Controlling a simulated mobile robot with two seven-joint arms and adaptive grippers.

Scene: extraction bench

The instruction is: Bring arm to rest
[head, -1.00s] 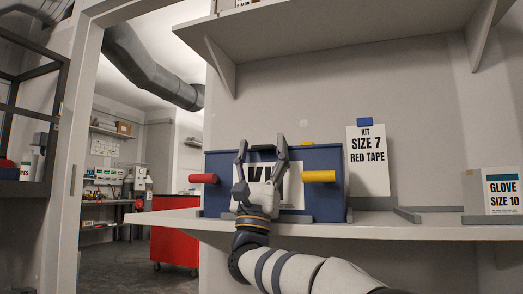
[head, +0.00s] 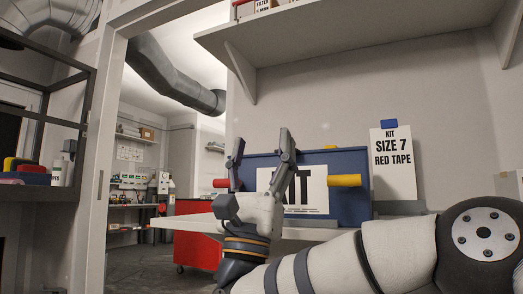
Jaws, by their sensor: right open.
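My right arm comes in from the lower right, and its forearm fills much of the lower picture. My right gripper (head: 261,143) points up with its two fingers spread apart, open and empty. It is in front of a blue kit box (head: 352,202) on the bench and hides part of the box's white KIT label (head: 312,188). The box has a red handle (head: 221,183) on the left and a yellow one (head: 345,180) on the right. I cannot tell the gap between gripper and box. My left gripper is not in view.
A card reading KIT SIZE 7 RED TAPE (head: 393,165) stands right of the box. A shelf (head: 370,40) hangs above. The bench (head: 185,220) ends at a doorway on the left, with a red cabinet (head: 198,256) beyond. A dark-framed rack (head: 40,195) stands far left.

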